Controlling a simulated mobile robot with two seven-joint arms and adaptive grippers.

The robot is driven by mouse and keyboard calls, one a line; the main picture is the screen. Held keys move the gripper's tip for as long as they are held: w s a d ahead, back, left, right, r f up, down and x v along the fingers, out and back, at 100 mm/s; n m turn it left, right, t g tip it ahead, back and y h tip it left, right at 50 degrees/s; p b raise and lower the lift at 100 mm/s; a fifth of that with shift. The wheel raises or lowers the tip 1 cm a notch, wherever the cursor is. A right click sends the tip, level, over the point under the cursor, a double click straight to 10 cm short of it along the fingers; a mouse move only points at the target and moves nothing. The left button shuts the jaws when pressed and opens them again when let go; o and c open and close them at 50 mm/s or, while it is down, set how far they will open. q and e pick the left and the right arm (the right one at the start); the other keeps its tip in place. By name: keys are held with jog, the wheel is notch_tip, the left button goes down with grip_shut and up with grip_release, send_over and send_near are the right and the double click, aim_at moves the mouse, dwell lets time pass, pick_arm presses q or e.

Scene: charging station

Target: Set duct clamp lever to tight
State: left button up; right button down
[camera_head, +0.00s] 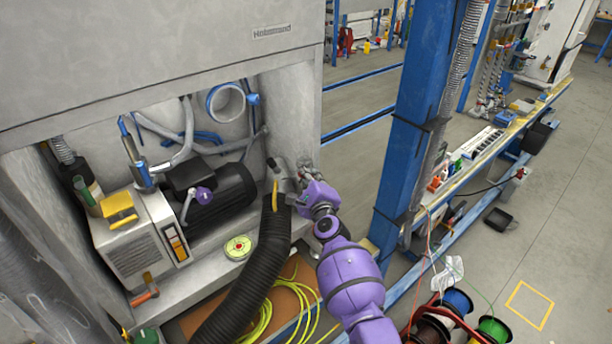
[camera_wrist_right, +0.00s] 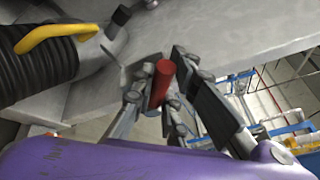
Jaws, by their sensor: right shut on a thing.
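The black corrugated duct (camera_head: 252,262) rises to a grey collar beside the wall of the grey machine. A yellow curved handle (camera_head: 275,194) sits at the duct's upper end; it also shows in the right wrist view (camera_wrist_right: 56,36) at upper left. My right gripper (camera_head: 292,183) is at the machine's right edge, just right of the duct's top. In the right wrist view its fingers (camera_wrist_right: 160,78) are shut around a red cylindrical grip (camera_wrist_right: 161,82). I cannot tell how this grip joins the clamp. My left gripper is not in view.
The machine's bay holds a black motor (camera_head: 222,196), a beige box (camera_head: 128,250) and a green-rimmed round dial (camera_head: 238,247). A blue post (camera_head: 412,130) stands close right of my right arm. Cable spools (camera_head: 455,302) stand at lower right.

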jog(key=c, duration=1.7)
grip_release()
jog(key=shift+a, duration=0.1)
jog(key=v, duration=1.2)
